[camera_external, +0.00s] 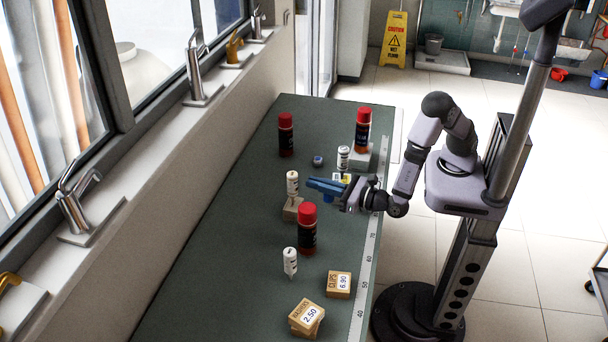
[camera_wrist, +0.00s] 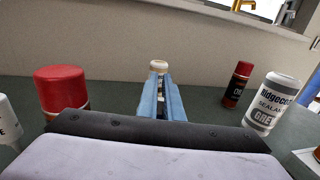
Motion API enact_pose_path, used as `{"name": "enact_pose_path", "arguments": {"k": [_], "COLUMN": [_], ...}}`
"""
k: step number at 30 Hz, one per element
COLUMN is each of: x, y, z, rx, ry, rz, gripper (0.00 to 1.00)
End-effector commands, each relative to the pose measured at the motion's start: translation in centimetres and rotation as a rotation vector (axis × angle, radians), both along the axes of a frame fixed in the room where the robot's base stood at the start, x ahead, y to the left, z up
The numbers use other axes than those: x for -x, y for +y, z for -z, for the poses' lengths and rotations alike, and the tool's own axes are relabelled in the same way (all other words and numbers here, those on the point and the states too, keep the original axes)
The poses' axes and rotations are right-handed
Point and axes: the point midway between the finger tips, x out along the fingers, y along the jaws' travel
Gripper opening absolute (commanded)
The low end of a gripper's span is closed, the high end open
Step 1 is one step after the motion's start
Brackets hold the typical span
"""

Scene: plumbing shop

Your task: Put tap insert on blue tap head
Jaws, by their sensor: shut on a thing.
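My gripper (camera_external: 312,184) reaches left over the green bench with its long blue fingers. It is shut on a small piece, most likely the tap insert, which the fingers almost wholly hide. In the wrist view the fingers (camera_wrist: 161,88) run nearly parallel, and a pale, brass-topped thing shows at their tips; I cannot tell whether it is held or stands behind. A small blue-grey piece (camera_external: 318,161), which looks like the blue tap head, sits on the bench behind the gripper, apart from the fingers. It does not show in the wrist view.
A white bottle (camera_external: 292,184) on a wooden block (camera_external: 292,209) stands just beyond the fingertips. A red-capped bottle (camera_external: 307,232) stands close in front. A sealant bottle (camera_external: 343,158) and red-capped bottles (camera_external: 286,136) (camera_external: 362,131) stand behind. Clip boxes (camera_external: 338,284) lie near the front.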

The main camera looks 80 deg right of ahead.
Motion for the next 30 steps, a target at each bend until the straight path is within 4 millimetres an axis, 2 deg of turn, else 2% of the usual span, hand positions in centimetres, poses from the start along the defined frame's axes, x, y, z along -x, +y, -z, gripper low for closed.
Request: {"name": "enact_pose_path", "arguments": {"k": [9,19,21,26,30], "x": [0.0,0.0,-1.3,-3.7,-6.2], "y": [0.0,-0.1,-1.4,-4.0,-7.4], "z": [-7.2,-13.2,-12.1,-11.6,-11.2], "rx": [-0.008,-0.006,0.000,-0.002,-0.002], "ry": [-0.006,-0.003,0.001,-0.001,-0.004], "rz": [-0.001,0.000,0.015,0.035,0.058], "gripper": [0.00,0.00,0.00,0.00,0.00]}}
